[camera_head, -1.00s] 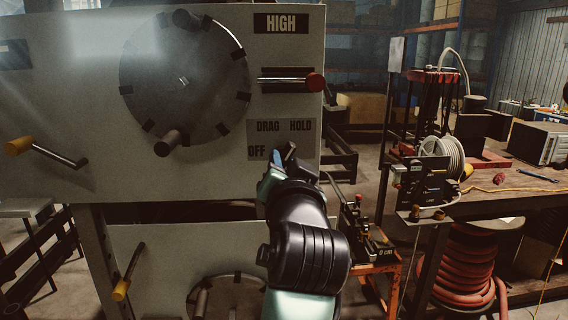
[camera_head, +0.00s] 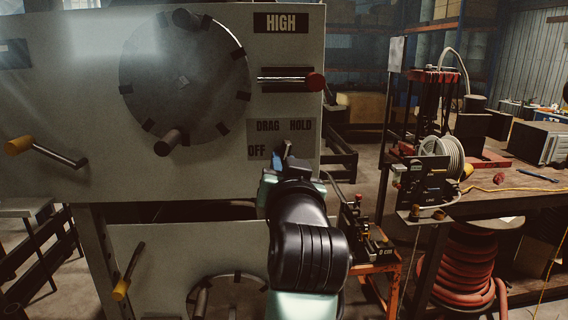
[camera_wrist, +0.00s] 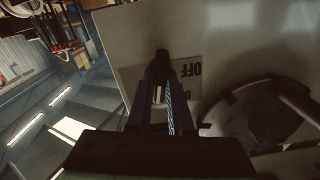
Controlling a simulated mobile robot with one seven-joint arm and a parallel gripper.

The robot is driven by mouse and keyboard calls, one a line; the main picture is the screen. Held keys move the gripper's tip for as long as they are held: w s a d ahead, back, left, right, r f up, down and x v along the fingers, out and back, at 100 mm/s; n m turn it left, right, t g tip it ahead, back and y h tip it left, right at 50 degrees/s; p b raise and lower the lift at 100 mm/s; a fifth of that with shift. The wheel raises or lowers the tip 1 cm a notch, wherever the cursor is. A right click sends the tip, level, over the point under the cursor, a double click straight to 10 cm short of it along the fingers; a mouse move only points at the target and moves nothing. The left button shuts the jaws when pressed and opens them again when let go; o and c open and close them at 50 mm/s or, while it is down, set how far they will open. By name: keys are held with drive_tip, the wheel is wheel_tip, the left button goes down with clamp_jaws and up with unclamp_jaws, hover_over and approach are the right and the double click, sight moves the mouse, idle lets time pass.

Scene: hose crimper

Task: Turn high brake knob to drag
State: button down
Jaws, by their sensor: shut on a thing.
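The high brake knob is at the lower part of the label plate (camera_head: 256,128) marked OFF, DRAG and HOLD, below the HIGH sign (camera_head: 288,23). My gripper (camera_head: 282,157) reaches up to this plate from below and largely hides the knob in the head view. In the wrist view my gripper (camera_wrist: 160,88) has its blue fingers closed together around a small dark knob (camera_wrist: 162,60) at the panel. The upside-down OFF marking (camera_wrist: 191,70) shows just right of the fingers. Which marking the knob points to is hard to tell.
A large round dial (camera_head: 185,80) with dark handles is left of the plate. A red-tipped lever (camera_head: 314,82) sticks out above it. A workbench (camera_head: 500,190) with a hose reel stands at the right.

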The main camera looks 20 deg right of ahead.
drive_tip(key=shift+n, duration=4.2)
drive_tip(key=c, duration=0.8)
unclamp_jaws()
drive_tip(key=b+v, duration=0.4)
drive_tip(key=v, duration=0.9)
